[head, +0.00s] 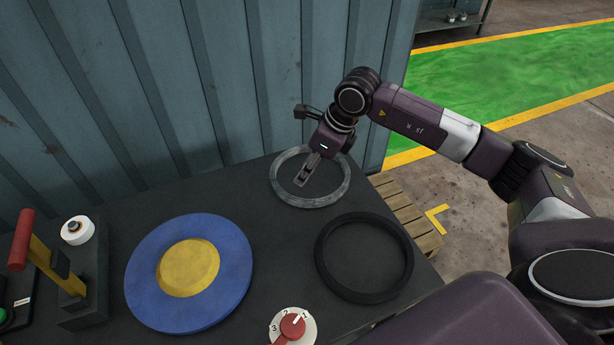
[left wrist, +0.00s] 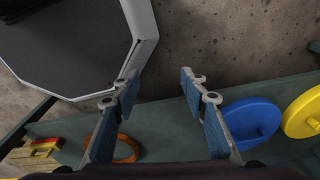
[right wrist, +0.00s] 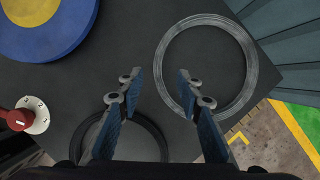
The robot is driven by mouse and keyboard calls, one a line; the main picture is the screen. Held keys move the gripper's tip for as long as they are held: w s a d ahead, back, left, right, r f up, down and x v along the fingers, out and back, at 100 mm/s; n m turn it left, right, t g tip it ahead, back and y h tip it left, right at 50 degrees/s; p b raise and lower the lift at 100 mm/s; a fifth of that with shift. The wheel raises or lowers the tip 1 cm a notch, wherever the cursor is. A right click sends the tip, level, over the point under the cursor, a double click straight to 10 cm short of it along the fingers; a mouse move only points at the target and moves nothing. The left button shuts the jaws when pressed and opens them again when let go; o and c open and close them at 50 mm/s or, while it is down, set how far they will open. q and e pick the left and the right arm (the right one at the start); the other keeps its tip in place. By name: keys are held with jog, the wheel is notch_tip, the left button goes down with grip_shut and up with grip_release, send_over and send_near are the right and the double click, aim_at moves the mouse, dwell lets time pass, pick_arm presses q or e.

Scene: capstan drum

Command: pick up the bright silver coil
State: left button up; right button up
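The bright silver coil (head: 283,190) is a thin pale ring lying flat at the far right part of the dark table. My right gripper (head: 305,174) points down over it, and its fingers overlap the ring's middle in the head view. In the right wrist view the coil (right wrist: 250,60) lies up and to the right. There the right gripper (right wrist: 160,78) is open and empty, with its right finger overlapping the coil's near left rim. Height above the coil is hard to judge. My left gripper (left wrist: 159,82) is open and empty, away from the coil and outside the head view.
A black ring (head: 322,262) lies nearer on the table (head: 255,200). A blue disc with a yellow centre (head: 140,272), a rotary knob (head: 292,326) and a red-handled lever (head: 22,240) stand left and front. A corrugated wall (head: 200,100) rises behind; a wooden pallet (head: 405,208) is at right.

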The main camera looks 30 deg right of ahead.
aim_at(296, 198)
notch_tip(296, 198, down, 4)
jog(key=b, duration=0.2)
jog(key=shift+r+b, duration=0.25)
jog(key=shift+b, duration=0.1)
jog(key=shift+f+b, duration=0.3)
jog(key=shift+f, duration=0.05)
jog(key=shift+p+x, duration=0.4)
jog(key=shift+x, duration=0.6)
jog(key=p+x, duration=0.2)
jog(key=x, duration=0.3)
jog(key=shift+s+a+f+p, duration=0.1)
jog(key=shift+s+f+p, duration=0.1)
jog(key=shift+p, duration=0.1)
pick_arm(q)
jog(key=shift+s+f, duration=0.35)
jog(key=shift+f, duration=0.15)
pick_arm(e)
jog(key=shift+w+f, duration=0.15)
jog(key=shift+f, duration=0.05)
grip_shut()
